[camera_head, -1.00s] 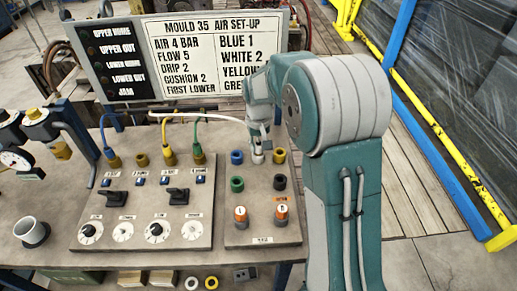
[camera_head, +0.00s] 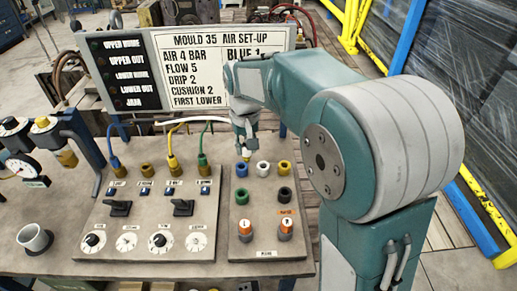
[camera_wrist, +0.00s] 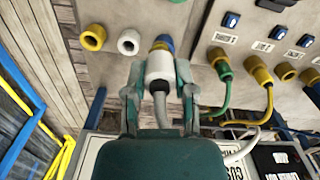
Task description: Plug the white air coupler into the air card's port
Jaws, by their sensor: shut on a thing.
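My gripper (camera_head: 246,140) is shut on the white air coupler (camera_wrist: 159,68), with one finger on each side of its body. The coupler's brass tip (camera_head: 247,155) points down just above the blue port (camera_head: 242,170). In the wrist view the blue port (camera_wrist: 163,39) shows right behind the tip; I cannot tell whether they touch. The white port (camera_head: 264,168) is beside it, empty, with its hole visible. The air card (camera_head: 215,68) reads "White 2" in the wrist-side copy of its list earlier; now my arm hides that line. "Blue 1" and "Air 4 bar" show.
A yellow port (camera_head: 284,168) and green and black ports (camera_head: 284,194) share the small plate. The left panel (camera_head: 150,225) carries knobs, switches and plugged blue, yellow and green hoses. A white hose (camera_head: 195,121) arches behind. A cup (camera_head: 35,239) stands at left.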

